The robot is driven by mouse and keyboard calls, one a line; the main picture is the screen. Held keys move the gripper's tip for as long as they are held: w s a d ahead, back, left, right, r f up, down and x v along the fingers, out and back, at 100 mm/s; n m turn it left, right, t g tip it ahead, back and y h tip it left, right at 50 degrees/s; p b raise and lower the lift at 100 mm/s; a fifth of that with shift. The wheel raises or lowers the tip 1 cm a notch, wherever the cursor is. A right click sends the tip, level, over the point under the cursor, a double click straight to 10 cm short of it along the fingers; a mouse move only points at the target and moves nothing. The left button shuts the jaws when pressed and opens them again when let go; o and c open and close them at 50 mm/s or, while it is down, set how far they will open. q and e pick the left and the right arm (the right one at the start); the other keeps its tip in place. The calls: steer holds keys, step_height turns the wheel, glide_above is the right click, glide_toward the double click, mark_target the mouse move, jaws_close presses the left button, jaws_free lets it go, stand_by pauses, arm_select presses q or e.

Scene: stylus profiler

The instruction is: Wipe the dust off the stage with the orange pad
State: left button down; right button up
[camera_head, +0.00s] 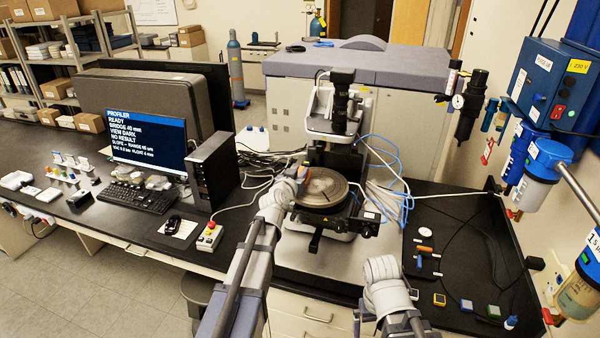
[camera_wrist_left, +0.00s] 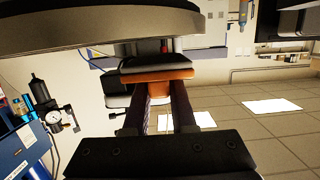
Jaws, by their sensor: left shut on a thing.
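The round stage (camera_head: 321,197) sits on the profiler below its column, with a pale dusty-looking patch (camera_head: 322,183) on its top. My left gripper (camera_head: 294,186) is at the left edge of the stage. It is shut on the orange pad (camera_head: 303,172). In the left wrist view the pad (camera_wrist_left: 157,87) sits between the fingertips (camera_wrist_left: 163,98), with the stage's edge (camera_wrist_left: 100,38) close above it in the picture. I cannot tell whether the pad touches the stage. Of my right arm, only links show at lower centre; its gripper is not visible.
The profiler column (camera_head: 339,120) stands behind the stage. Blue tubes (camera_head: 385,160) run to its right. A monitor (camera_head: 149,145), keyboard (camera_head: 137,197) and red-button box (camera_head: 209,236) are on the left. Several small coloured blocks lie at the right front, near a black cable.

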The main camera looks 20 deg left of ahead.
mark_target(322, 188)
arm_select(q)
steer(key=shift+f+b, duration=0.9)
steer(key=shift+f, duration=0.05)
steer(key=shift+d, duration=0.1)
steer(key=shift+d+r, duration=0.1)
steer(key=shift+d, duration=1.55)
steer(key=shift+s+d, duration=0.15)
steer(key=shift+d, duration=1.65)
steer(key=shift+d, duration=1.8)
